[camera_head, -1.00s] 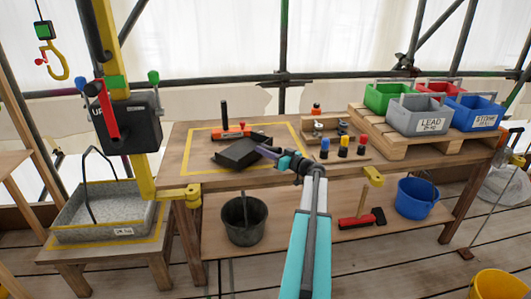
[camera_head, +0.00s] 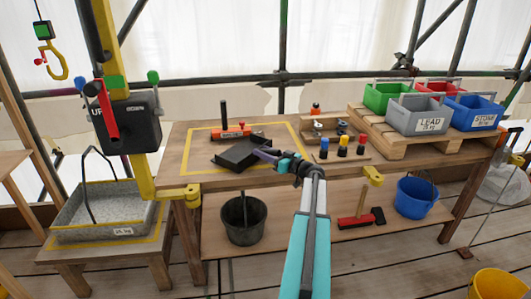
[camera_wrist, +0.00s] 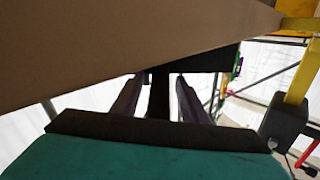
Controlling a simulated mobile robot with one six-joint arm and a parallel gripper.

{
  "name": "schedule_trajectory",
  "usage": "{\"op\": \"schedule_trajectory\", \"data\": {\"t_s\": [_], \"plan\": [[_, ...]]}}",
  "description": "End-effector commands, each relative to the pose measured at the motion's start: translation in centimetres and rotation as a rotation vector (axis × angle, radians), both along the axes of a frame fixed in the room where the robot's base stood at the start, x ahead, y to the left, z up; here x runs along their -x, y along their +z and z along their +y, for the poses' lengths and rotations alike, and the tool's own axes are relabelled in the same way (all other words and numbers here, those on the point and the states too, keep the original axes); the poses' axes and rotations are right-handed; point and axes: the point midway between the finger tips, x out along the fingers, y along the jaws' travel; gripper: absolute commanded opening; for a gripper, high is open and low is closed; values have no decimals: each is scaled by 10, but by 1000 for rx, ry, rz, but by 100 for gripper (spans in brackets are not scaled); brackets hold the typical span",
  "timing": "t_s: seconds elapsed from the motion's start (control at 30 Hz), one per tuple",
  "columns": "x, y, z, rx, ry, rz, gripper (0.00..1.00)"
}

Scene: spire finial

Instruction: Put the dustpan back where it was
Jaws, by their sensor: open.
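The black dustpan (camera_head: 238,155) lies on the workbench, inside and partly over the lower edge of the yellow taped outline (camera_head: 190,147). Its handle side points right, toward my gripper (camera_head: 263,153). In the wrist view, the dustpan's dark handle (camera_wrist: 160,97) runs between the two fingers of my gripper (camera_wrist: 157,85), with a gap showing on each side. The dark pan (camera_wrist: 205,60) is beyond it, against the brown bench top (camera_wrist: 110,50). My gripper is open around the handle. In the head view, the handle is mostly hidden by my gripper.
An orange tool (camera_head: 232,131) with an upright black handle stands behind the dustpan. Blue, yellow and red-topped pegs (camera_head: 343,147) stand close right of my gripper. A pallet (camera_head: 425,130) with several coloured bins is at right. A yellow post (camera_head: 120,90) stands at left.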

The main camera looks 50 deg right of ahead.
Motion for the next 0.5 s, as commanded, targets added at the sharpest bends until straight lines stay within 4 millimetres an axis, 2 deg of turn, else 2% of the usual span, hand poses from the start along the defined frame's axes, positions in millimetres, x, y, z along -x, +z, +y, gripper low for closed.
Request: {"op": "schedule_trajectory", "data": {"t_s": [0.1,0.27,0.5], "plan": [[1,1,0,0,0,0,40],[15,1,0,0,-2,0,40],[51,1,0,0,-2,-1,40]]}}
